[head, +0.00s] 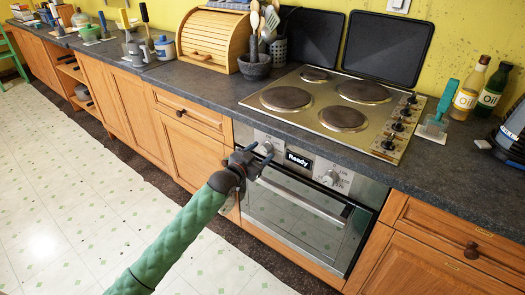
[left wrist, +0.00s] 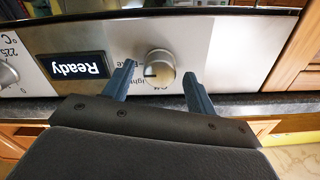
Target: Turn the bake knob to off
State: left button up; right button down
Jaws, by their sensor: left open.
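The bake knob (head: 267,147) is a round silver knob at the left of the oven's control panel, left of the "Ready" display (head: 299,159). In the left wrist view the bake knob (left wrist: 160,67) has printed labels around it, partly readable, and a dark mark on its left side. My left gripper (head: 259,154) is open in front of the panel. In the wrist view its two fingers stand on either side of the knob with gaps showing; I cannot tell whether they reach its depth. My right gripper is not in view.
A second knob with temperature numbers (head: 332,178) is right of the display. The oven door handle (head: 305,192) runs below the panel. A hob (head: 335,105) lies in the dark worktop above. The floor in front (head: 110,200) is clear.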

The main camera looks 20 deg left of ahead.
pick_arm(q)
jog(key=shift+w+d, duration=0.25)
jog(key=shift+w, duration=0.35)
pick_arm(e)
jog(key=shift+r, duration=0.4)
